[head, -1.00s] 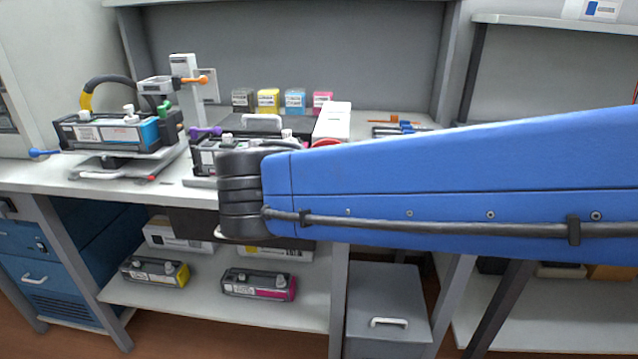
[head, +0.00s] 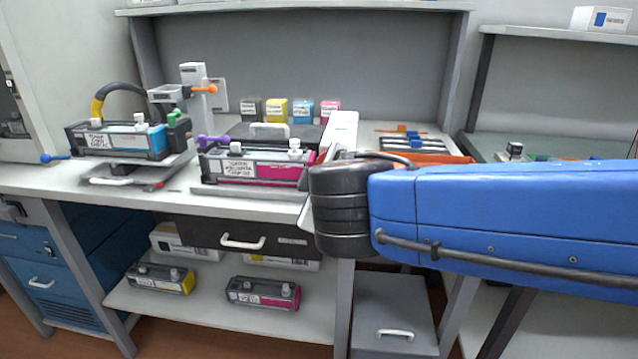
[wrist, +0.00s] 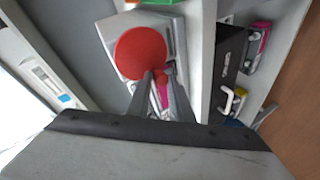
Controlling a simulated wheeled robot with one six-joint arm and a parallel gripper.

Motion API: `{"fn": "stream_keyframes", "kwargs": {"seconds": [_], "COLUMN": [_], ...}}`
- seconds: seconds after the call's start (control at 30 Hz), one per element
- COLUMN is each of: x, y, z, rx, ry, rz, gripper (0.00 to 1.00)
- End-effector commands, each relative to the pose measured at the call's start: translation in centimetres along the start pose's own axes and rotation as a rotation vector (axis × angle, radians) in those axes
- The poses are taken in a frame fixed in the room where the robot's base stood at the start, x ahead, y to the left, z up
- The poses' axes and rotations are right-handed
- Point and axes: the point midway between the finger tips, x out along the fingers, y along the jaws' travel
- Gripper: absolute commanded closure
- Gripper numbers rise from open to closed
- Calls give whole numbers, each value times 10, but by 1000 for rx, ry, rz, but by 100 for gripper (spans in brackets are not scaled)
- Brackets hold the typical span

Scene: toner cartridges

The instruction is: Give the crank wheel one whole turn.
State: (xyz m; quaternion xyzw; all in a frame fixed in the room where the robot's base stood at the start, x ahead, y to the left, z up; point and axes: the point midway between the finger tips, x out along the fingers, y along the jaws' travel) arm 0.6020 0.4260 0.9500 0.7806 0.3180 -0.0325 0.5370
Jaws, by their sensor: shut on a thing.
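The crank wheel (wrist: 142,50) is a red disc on a pale grey unit in the wrist view. A small red knob (wrist: 162,77) sits at its lower right edge. My gripper (wrist: 157,78) has its two grey fingers closed at that knob, with the disc just beyond the fingertips. In the head view my arm's black joint and blue link hide the wheel, the knob and my gripper. The white top of a unit (head: 341,128) shows above the black joint.
A magenta-ended toner cartridge (head: 252,166) lies on the bench left of my arm. A fixture with another cartridge (head: 117,141) stands farther left. Small toner boxes (head: 276,110) line the back. A drawer (head: 243,241) and lower shelf (head: 215,312) are below.

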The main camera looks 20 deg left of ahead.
Motion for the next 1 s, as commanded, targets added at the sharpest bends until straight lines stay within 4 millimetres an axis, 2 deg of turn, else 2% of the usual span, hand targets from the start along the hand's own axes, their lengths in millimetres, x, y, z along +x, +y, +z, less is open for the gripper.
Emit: {"fn": "stream_keyframes", "kwargs": {"seconds": [0.3,0.77,0.8,0.87,1.0], "x": [-1,-1,-1,-1,-1], "y": [2,2,2,2,3], "z": [0,0,0,0,0], "rx": [83,95,95,95,95], "ry": [43,49,49,49,49], "rz": [8,10,10,10,10], "gripper": [100,100,76,62,62]}}
